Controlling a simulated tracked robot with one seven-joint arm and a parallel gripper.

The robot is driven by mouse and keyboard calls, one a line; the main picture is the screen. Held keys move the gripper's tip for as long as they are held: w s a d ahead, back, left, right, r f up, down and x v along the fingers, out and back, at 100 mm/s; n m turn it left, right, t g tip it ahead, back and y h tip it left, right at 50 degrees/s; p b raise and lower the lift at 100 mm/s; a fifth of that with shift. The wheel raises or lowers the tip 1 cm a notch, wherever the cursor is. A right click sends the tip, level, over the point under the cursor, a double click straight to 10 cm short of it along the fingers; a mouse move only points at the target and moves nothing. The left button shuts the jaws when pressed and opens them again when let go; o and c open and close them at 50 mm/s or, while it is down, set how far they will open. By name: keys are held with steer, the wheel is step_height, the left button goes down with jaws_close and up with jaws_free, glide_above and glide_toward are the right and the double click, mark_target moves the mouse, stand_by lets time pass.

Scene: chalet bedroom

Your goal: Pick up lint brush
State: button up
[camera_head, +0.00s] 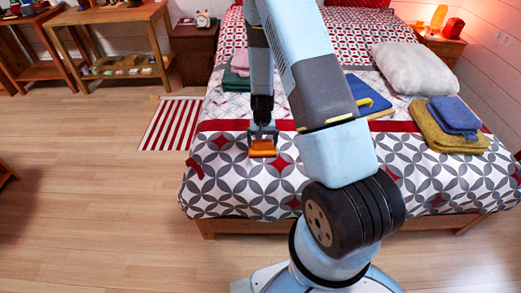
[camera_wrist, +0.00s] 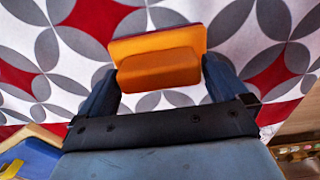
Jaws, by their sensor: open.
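An orange, block-shaped item with a dark red edge, which looks like the lint brush (camera_head: 262,148), is at the near left part of the patterned bed (camera_head: 330,180). In the wrist view the lint brush (camera_wrist: 158,68) lies between the two fingers, its wide top plate reaching past the fingertips. My gripper (camera_head: 262,136) points down over it, and its fingers also show in the wrist view (camera_wrist: 160,82). The jaws are open, with a finger on each side of the brush. I cannot tell whether either finger touches it.
A blue and yellow item (camera_head: 369,92) lies farther back on the bed. Folded mustard and blue towels (camera_head: 445,135) and a white pillow (camera_head: 413,68) are at the right. The floor (camera_head: 90,200) at left is clear.

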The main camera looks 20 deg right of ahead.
steer(key=shift+f, duration=0.5)
steer(key=shift+c, duration=0.3)
steer(key=c, duration=0.7)
steer(key=shift+r, duration=0.15)
steer(key=shift+r, duration=0.25)
step_height(320, 180, up, 2)
steer(key=shift+r, duration=0.1)
steer(key=s+d+r, duration=0.1)
steer(key=s+r, duration=0.2)
steer(key=s, duration=0.1)
steer(key=s+d+r, duration=0.1)
steer(key=s+r, duration=0.2)
steer(key=s, duration=0.2)
steer(key=s+d+r, duration=0.1)
steer(key=s+r, duration=0.3)
steer(key=shift+s+d, duration=0.25)
steer(key=shift+s, duration=0.05)
